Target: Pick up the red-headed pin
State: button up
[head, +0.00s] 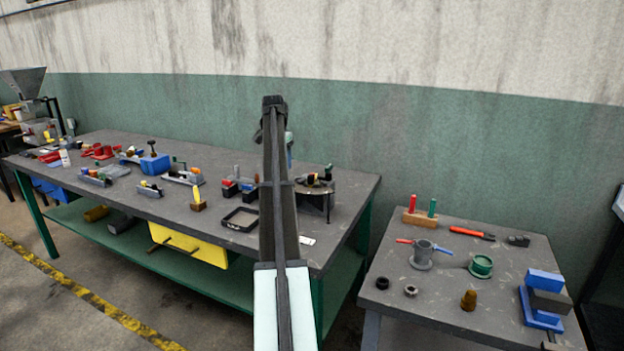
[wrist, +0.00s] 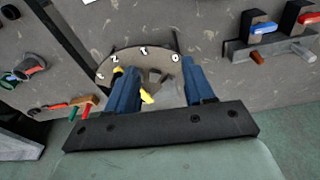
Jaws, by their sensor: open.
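A bright red upright pin (head: 412,203) stands beside a green pin (head: 432,208) in a wooden block (head: 419,219) at the back of the right-hand table. I cannot make out a separate head on it. In the wrist view the red pin (wrist: 87,110) and green pin (wrist: 73,113) show at the lower left, outside my jaws. Nothing is visibly held. In the head view my arm hides most of the gripper.
The long workbench (head: 180,215) carries many small parts and a black tray (head: 240,218). A gap separates the tables. The wall stands close behind.

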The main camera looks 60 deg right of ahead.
notch_tip(320, 180, up, 8)
jog(key=f+m, duration=0.1)
jog(key=m, duration=0.1)
send_over(312, 174)
jog(key=w+a, duration=0.1)
jog(key=a, duration=0.1)
jog(key=f, duration=0.4)
jog(key=d+f, duration=0.1)
jog(key=f, duration=0.3)
jog(key=d+f, duration=0.1)
jog(key=f, duration=0.4)
jog(key=shift+s+d, duration=0.1)
jog(key=shift+s, duration=0.3)
jog(key=shift+c, duration=0.4)
grip_shut()
